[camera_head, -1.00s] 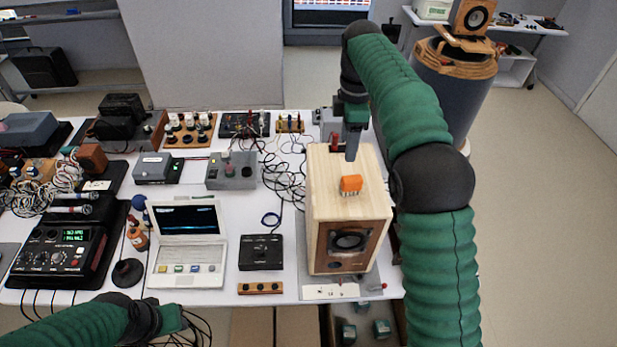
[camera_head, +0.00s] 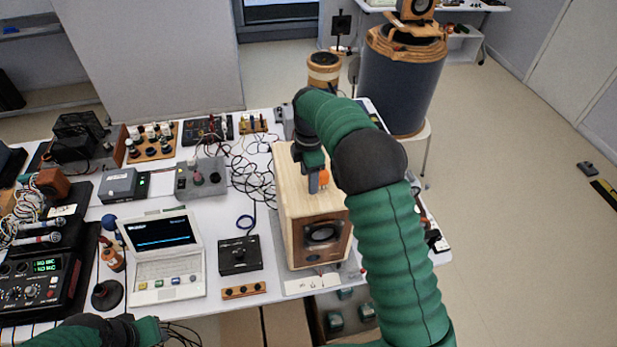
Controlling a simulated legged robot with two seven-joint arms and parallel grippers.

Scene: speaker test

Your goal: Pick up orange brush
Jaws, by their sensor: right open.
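The orange brush (camera_head: 324,177) lies on top of the wooden speaker box (camera_head: 288,180). My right gripper (camera_head: 314,184) points down over the box top, open, and overlaps the left part of the brush in the view. The brush is partly hidden behind it. I cannot tell whether the fingers touch the brush or stand around it. My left gripper (camera_head: 150,330) is low at the bottom left, in front of the table edge, and its jaws are not clear.
A white laptop (camera_head: 165,270), a black control box (camera_head: 240,256) and loose cables (camera_head: 250,175) lie left of the speaker. A mixer (camera_head: 35,280) is at the far left. Open floor lies to the right of the table.

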